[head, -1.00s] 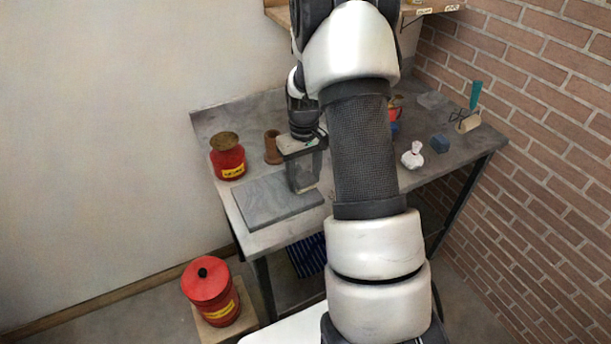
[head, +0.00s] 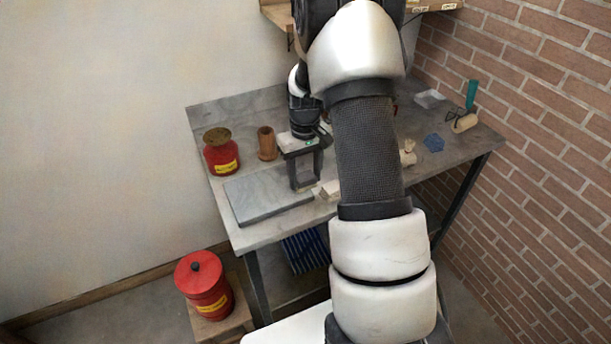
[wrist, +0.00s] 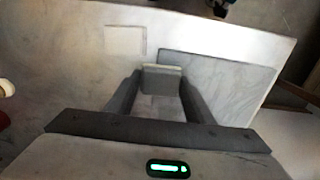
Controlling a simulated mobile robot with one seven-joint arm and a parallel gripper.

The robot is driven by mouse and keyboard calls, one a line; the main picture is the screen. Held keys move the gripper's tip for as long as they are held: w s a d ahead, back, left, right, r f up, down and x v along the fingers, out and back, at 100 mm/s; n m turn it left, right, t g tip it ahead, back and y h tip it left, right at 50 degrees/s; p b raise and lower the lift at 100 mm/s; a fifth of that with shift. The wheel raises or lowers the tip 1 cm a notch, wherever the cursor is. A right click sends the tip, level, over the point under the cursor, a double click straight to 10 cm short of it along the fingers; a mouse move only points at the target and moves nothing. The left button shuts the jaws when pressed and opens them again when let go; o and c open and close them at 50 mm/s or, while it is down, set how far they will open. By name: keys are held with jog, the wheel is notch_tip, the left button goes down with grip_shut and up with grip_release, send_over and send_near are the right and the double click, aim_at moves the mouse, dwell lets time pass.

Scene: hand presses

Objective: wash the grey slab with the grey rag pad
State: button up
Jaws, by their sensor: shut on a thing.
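The grey slab (head: 258,200) lies flat at the front left of the workbench in the head view. It also shows at the right in the wrist view (wrist: 225,85). My gripper (head: 305,184) points down at the slab's right end. In the wrist view my gripper (wrist: 162,88) is shut on the small grey rag pad (wrist: 162,80), held between the fingertips. In the head view the pad cannot be made out clearly.
A pale block (head: 329,190) lies just right of the slab. A red jar (head: 221,158) and a brown cylinder (head: 267,146) stand behind it. A blue piece (head: 433,142) and a green-handled tool (head: 470,97) are at the right. A red canister (head: 205,285) stands below the bench.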

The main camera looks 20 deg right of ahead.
notch_tip(320, 180, up, 2)
jog(key=shift+r, duration=0.2)
jog(key=shift+a+r+p, duration=0.25)
jog(key=shift+r+p, duration=0.1)
jog(key=shift+p, duration=0.15)
jog(key=shift+r+p, duration=1.55)
jog(key=shift+r, duration=0.9)
